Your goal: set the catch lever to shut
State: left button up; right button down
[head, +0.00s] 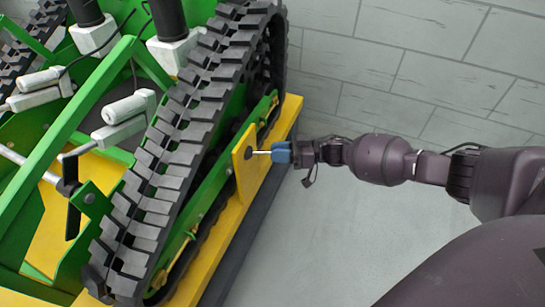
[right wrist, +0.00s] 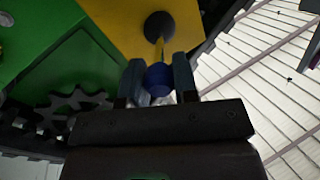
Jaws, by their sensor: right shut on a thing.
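The catch lever (head: 262,152) is a thin pale rod that sticks out to the right from a dark round pivot on a yellow plate (head: 241,165) at the carrier's side. In the right wrist view the lever (right wrist: 159,48) runs from the dark pivot to a round blue knob (right wrist: 157,80). My right gripper (head: 283,153) is shut on the knob, with one finger on each side of it in the right wrist view (right wrist: 158,84). In the head view the fingers largely hide the knob. I see no marks for the lever's settings. My left gripper is not in view.
The green and yellow carrier fills the left of the head view, with a black rubber track (head: 165,150) close beside the yellow plate. A toothed wheel (right wrist: 72,108) shows in the right wrist view. A grey block wall (head: 400,75) stands behind; the floor to the right is clear.

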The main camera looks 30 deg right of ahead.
jog(key=shift+w+d+f+n+g+y+b, duration=0.15)
jog(key=shift+w+n+g+y+b, duration=0.2)
jog(key=shift+g, duration=0.2)
jog(key=shift+w+d+f+n+g+y+b, duration=0.1)
jog(key=shift+w+d+n+g+y+b, duration=0.1)
jog(key=shift+n+g+y+b, duration=0.25)
jog(key=shift+w+r+n+g, duration=0.25)
jog(key=shift+n+g, duration=0.15)
jog(key=shift+g, duration=0.3)
jog(key=c, duration=0.9)
grip_release()
jog(key=v, duration=1)
jog(key=shift+s+d+f, duration=0.1)
jog(key=shift+d, duration=0.3)
